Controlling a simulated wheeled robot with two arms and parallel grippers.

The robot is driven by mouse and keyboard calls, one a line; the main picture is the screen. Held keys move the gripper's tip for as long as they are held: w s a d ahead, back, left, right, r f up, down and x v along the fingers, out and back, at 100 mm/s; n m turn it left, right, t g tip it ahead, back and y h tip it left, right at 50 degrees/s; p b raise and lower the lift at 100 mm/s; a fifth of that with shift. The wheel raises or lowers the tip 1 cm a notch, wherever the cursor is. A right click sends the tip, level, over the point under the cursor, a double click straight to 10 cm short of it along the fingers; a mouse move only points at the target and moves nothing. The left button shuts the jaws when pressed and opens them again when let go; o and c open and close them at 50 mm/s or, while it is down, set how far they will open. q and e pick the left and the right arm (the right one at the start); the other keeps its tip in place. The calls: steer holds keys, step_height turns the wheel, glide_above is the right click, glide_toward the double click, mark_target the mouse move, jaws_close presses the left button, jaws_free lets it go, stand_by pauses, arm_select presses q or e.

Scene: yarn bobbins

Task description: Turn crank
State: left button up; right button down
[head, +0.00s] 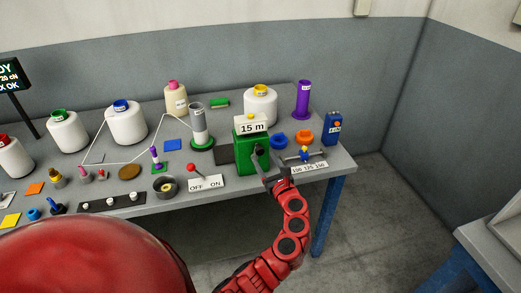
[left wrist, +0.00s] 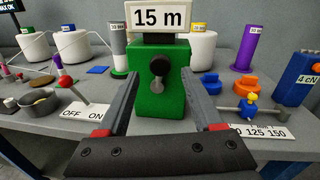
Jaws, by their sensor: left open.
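The green box (head: 244,160) stands near the front right of the grey table and bears a "15 m" sign (head: 252,127). On its front is a dark crank (left wrist: 156,86) with a small knob and short arm; in the head view it is partly hidden by my gripper. My left gripper (head: 272,174) is in front of the box. In the left wrist view its two fingers (left wrist: 160,80) are spread, one on each side of the green box front, with the crank between them. Nothing is held. I cannot tell whether a finger touches the box. My right gripper is not in view.
Left is an OFF/ON switch plate (head: 206,183). White bobbins (head: 126,123) stand behind.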

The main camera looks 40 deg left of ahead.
mark_target(261, 153)
arm_select(q)
steer(key=shift+x, duration=2.65)
jaws_close()
